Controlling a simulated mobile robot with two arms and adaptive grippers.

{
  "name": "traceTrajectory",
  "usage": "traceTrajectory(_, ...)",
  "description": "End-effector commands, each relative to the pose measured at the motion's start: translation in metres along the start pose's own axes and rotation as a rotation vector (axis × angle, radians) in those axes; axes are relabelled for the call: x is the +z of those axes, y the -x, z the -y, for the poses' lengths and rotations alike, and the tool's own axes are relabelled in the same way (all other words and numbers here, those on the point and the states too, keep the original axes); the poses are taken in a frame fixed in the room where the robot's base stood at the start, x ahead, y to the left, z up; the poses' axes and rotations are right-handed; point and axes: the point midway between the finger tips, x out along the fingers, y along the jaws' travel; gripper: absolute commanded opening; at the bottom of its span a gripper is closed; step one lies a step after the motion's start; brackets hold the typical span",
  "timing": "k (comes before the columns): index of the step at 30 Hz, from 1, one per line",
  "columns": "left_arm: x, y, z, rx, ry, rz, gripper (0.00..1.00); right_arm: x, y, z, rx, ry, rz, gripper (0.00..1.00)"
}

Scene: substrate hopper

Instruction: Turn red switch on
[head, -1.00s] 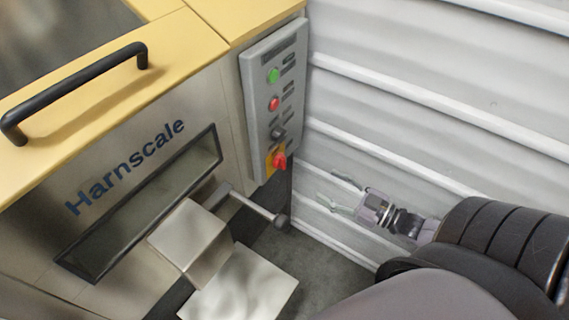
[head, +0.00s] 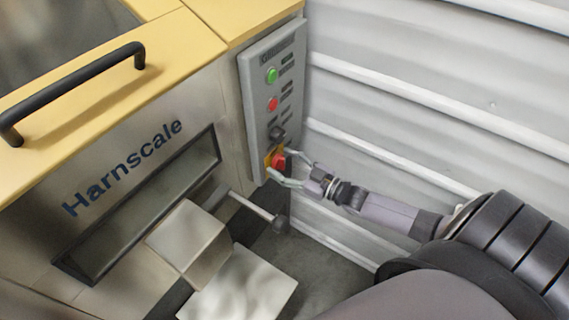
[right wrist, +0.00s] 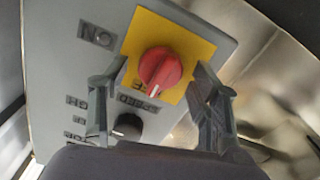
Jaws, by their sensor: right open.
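The red switch (head: 279,162) is a rotary knob on a yellow plate at the bottom of the grey control panel (head: 254,103). In the right wrist view the red switch (right wrist: 160,68) shows a white pointer line on its face. My right gripper (head: 289,168) is open, with its fingertips at the two sides of the red switch. In the right wrist view the fingers (right wrist: 160,85) stand apart, left and right of the knob; I cannot tell whether either touches it. My left gripper is not in view.
Above the red switch are a black knob (head: 276,133), a red button (head: 273,104) and a green button (head: 272,75). A lever (head: 252,210) juts from the Harnscale machine below the panel. A corrugated wall (head: 430,120) stands close on the right.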

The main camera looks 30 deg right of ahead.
Motion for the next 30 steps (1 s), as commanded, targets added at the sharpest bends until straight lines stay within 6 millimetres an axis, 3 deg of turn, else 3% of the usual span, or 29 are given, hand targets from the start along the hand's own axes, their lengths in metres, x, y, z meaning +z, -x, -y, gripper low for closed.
traceTrajectory(8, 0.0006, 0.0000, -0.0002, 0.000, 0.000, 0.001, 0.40, 0.0003, -0.0007, 0.0001, 0.000, 0.000, 0.001, 0.57)
traceTrajectory(30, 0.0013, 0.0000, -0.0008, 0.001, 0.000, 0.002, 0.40, 0.0002, -0.0005, 0.0000, 0.000, 0.000, 0.000, 0.09)
